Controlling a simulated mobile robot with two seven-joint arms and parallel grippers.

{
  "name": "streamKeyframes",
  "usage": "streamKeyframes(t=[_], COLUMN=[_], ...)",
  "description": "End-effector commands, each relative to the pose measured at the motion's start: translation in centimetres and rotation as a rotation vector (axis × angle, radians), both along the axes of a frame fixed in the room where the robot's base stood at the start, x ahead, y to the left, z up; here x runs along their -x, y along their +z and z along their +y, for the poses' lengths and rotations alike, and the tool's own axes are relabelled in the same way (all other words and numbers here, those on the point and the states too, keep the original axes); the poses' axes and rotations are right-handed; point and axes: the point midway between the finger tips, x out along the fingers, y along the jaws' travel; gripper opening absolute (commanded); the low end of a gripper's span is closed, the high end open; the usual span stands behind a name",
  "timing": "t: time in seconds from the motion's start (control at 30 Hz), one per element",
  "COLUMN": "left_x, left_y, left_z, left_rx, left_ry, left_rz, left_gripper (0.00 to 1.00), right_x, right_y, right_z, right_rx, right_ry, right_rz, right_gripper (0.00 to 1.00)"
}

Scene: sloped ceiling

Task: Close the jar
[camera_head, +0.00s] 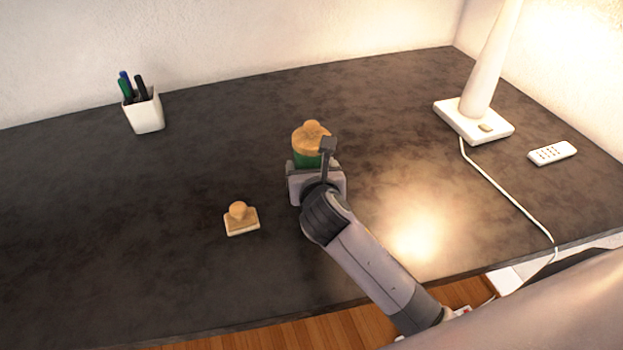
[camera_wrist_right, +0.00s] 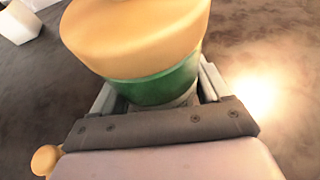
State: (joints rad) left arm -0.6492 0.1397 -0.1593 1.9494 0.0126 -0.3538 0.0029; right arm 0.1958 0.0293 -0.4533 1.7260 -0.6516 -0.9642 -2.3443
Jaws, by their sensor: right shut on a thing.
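The jar has a green body (camera_head: 301,160), which also shows in the right wrist view (camera_wrist_right: 152,82). A tan wooden lid (camera_head: 309,138) with a small knob sits over the green body; in the right wrist view the lid (camera_wrist_right: 135,30) looks slightly tilted. I cannot tell whether it is fully seated. My right gripper (camera_wrist_right: 155,95) is shut on the jar, with a finger on each side of the green part, below the lid. The gripper hides the jar's lower part in the head view. My left gripper is in neither view.
A wooden stamp-like block (camera_head: 241,220) with a round knob lies left of my right gripper. A white pen cup (camera_head: 145,111) stands at the back left. A lamp base (camera_head: 473,121), its cord and a remote (camera_head: 552,153) are at right. The dark desk (camera_head: 215,130) is otherwise clear.

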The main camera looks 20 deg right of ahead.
Motion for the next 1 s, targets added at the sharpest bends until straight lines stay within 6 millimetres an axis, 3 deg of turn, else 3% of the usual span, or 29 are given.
streamKeyframes(t=[0.1, 0.2, 0.63, 0.67, 0.7, 1.0], left_x=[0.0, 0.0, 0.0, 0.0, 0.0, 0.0], left_y=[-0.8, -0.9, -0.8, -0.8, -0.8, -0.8], left_z=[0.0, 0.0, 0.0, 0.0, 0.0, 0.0], left_rx=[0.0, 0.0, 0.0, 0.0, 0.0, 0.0], left_ry=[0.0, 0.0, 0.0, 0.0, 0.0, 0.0], left_rz=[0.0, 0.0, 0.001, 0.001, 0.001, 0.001], left_gripper=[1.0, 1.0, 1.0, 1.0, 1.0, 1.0], right_x=[0.0, 0.0, 0.0, 0.0, 0.0, 0.0], right_y=[-2.2, -3.0, -3.3, -3.4, -3.4, -3.2], right_z=[0.0, 0.1, 0.0, 0.0, 0.0, 0.0], right_rx=[-0.001, 0.0, 0.0, 0.0, 0.0, 0.0], right_ry=[0.0, 0.001, 0.001, 0.0, 0.0, 0.0], right_rz=[0.002, -0.001, -0.001, 0.001, 0.001, 0.001], right_gripper=[0.22, 0.22, 0.22, 0.87, 1.0, 1.0])
